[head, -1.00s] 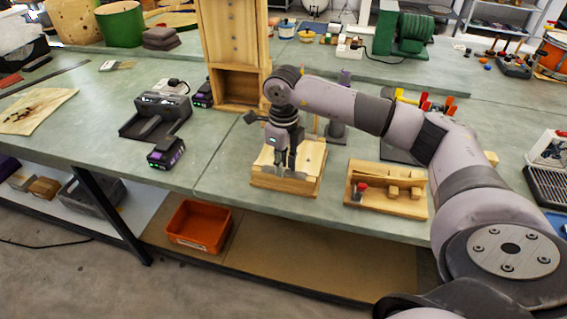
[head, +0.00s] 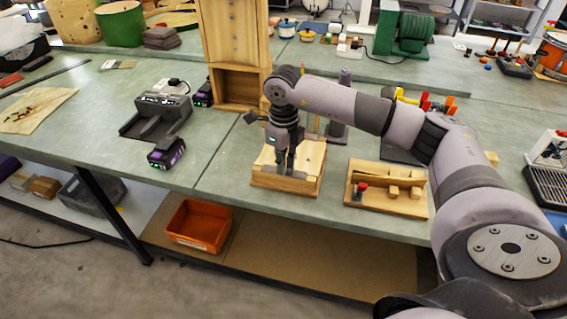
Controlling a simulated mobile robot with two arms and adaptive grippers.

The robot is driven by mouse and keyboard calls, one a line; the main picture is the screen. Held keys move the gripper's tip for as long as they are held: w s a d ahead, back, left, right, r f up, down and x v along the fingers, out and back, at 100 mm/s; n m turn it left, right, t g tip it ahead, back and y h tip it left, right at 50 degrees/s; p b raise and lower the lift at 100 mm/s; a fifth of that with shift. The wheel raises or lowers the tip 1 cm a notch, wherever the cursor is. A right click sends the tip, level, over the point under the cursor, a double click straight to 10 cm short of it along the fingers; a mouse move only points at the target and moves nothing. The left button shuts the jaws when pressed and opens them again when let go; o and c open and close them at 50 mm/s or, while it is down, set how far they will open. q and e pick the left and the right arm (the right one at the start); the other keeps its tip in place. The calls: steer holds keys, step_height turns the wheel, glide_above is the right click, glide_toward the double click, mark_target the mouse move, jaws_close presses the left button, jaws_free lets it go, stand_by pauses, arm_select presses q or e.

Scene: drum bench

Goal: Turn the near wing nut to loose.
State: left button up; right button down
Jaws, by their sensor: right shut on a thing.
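A light wooden block fixture (head: 283,183) sits near the front edge of the green bench. My right gripper (head: 285,168) points down over its top, with the fingertips at the block. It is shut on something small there. The near wing nut is hidden behind the fingers and too small to make out. My left gripper is out of view.
A wooden tray (head: 386,205) with small blocks and a red-topped piece lies right of the fixture. A tall wooden cabinet (head: 237,90) stands behind it. A charger (head: 160,112) and a battery (head: 166,154) lie to the left. Bench between battery and fixture is clear.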

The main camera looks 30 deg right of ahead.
steer(key=shift+d+r, duration=0.1)
stand_by(0.7)
steer(key=c, duration=1.7)
jaws_free()
steer(key=shift+o, duration=0.2)
step_height(320, 180, up, 12)
steer(key=shift+c, duration=0.3)
